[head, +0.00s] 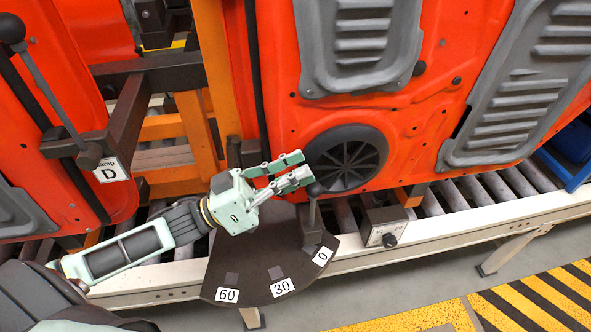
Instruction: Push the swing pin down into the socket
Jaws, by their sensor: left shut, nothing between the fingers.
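The swing pin (313,212) is a thin grey rod with a dark ball knob on top. It stands roughly upright at a dark block by the "0" label on a dark fan-shaped plate (250,262). Dark square marks, possibly sockets, lie near the "30" and "60" labels; the socket under the pin is hidden. My left gripper (306,168), pale green and white, is shut and empty. Its fingertips are beside and just above the knob in the picture; I cannot tell whether they touch. My right gripper is not in view.
An orange door panel (440,110) with grey inserts and a round black speaker (345,158) stands just behind the gripper. A grey box with a knob (385,228) sits on the white conveyor rail (460,227). A lever clamp labelled "D" (112,170) is at left.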

